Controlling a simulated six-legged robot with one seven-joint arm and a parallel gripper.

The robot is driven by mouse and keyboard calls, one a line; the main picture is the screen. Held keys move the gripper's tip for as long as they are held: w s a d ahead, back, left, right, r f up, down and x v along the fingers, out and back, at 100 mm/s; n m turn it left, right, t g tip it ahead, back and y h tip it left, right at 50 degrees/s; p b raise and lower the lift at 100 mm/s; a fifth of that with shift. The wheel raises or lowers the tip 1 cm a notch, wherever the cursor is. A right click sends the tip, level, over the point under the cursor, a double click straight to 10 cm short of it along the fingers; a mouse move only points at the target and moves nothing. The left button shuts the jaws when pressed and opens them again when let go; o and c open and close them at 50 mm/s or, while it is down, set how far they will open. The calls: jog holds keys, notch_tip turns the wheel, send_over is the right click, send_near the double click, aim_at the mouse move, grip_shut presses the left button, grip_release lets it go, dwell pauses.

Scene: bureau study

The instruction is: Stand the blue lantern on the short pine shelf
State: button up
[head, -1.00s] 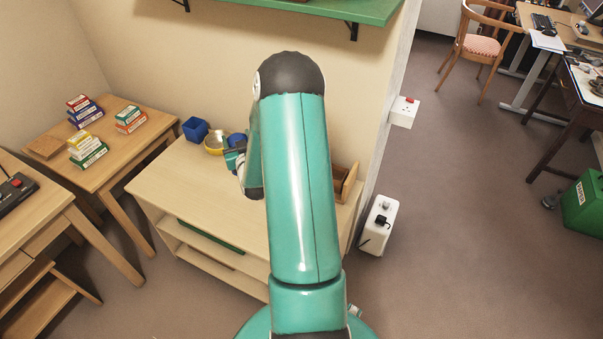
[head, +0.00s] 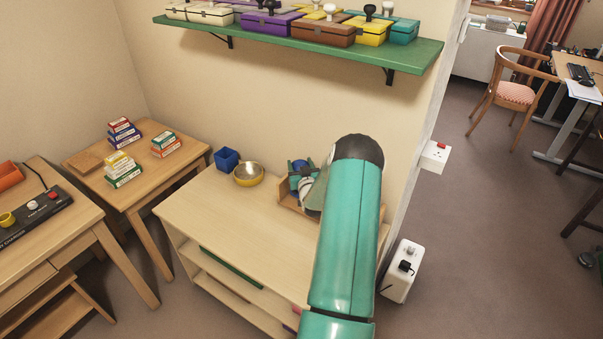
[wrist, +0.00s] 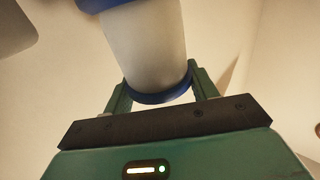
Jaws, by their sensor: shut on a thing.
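The blue lantern (wrist: 148,45) has a pale, whitish body between blue ends, and it fills the top of the wrist view. My gripper (wrist: 160,88) is shut on it, one finger on each side near a blue rim. In the head view my gripper (head: 301,180) is small and partly behind my arm, with a bit of the blue lantern (head: 298,166) showing. They are over the back right of a low pale wooden shelf unit (head: 225,215). I cannot tell whether this unit is the short pine shelf.
A wooden holder (head: 291,204) is beside my gripper. A green wall shelf (head: 300,42) bearing several boxes hangs above. The unit's front top is clear.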

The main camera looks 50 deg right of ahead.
jog(key=shift+w+d+f, duration=0.1)
jog(key=shift+d+f, duration=0.35)
jog(key=shift+f, duration=0.05)
notch_tip(320, 180, down, 3)
jog(key=o, duration=1.7)
jog(key=shift+f, duration=0.15)
